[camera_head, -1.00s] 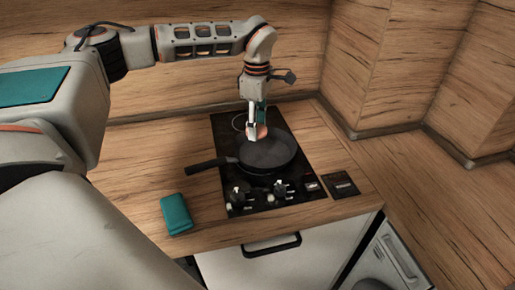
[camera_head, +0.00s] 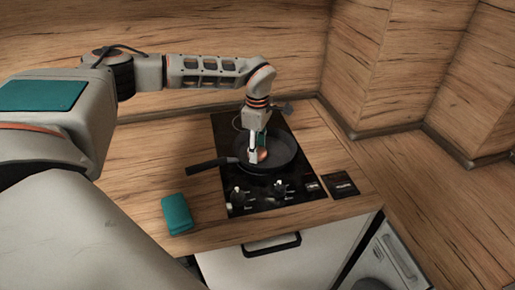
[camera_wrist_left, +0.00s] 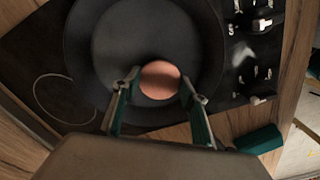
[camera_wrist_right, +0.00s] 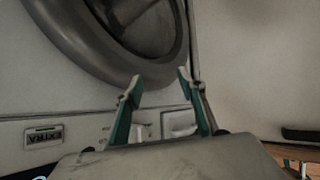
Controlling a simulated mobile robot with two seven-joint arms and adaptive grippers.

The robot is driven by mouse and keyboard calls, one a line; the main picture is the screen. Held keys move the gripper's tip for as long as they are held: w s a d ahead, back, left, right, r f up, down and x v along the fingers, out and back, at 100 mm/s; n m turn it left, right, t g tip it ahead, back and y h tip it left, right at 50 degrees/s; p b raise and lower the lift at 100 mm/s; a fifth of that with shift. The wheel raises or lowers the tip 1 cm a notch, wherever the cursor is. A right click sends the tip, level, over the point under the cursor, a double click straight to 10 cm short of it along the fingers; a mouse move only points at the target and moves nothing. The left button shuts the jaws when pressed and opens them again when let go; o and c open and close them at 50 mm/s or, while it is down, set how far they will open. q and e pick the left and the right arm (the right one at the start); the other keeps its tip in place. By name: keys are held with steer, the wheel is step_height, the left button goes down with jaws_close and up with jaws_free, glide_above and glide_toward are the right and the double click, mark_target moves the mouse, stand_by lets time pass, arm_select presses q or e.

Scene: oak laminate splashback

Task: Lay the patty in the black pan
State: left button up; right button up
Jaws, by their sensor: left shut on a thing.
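The patty (camera_wrist_left: 160,80) is a reddish-brown disc held between the fingers of my left gripper (camera_wrist_left: 158,88). In the head view the patty (camera_head: 262,154) shows at the fingertips of the left gripper (camera_head: 257,150), inside the outline of the black pan. The black pan (camera_head: 283,160) sits on the hob with its handle pointing left; the left wrist view shows its dark inside (camera_wrist_left: 130,35). I cannot tell whether the patty touches the pan floor. My right gripper (camera_wrist_right: 158,88) is open and empty, in front of a white appliance with a round door.
The black hob (camera_head: 240,207) has knobs along its front. A teal sponge-like block (camera_head: 177,213) lies on the wooden counter (camera_head: 130,170) left of the hob. Wooden walls stand behind and to the right. The appliance's round door (camera_wrist_right: 130,70) is close to my right gripper.

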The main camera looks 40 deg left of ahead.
arm_select(q)
steer(key=shift+f, duration=0.1)
steer(key=o, duration=1.1)
step_height(320, 180, up, 12)
steer(key=shift+r, duration=0.15)
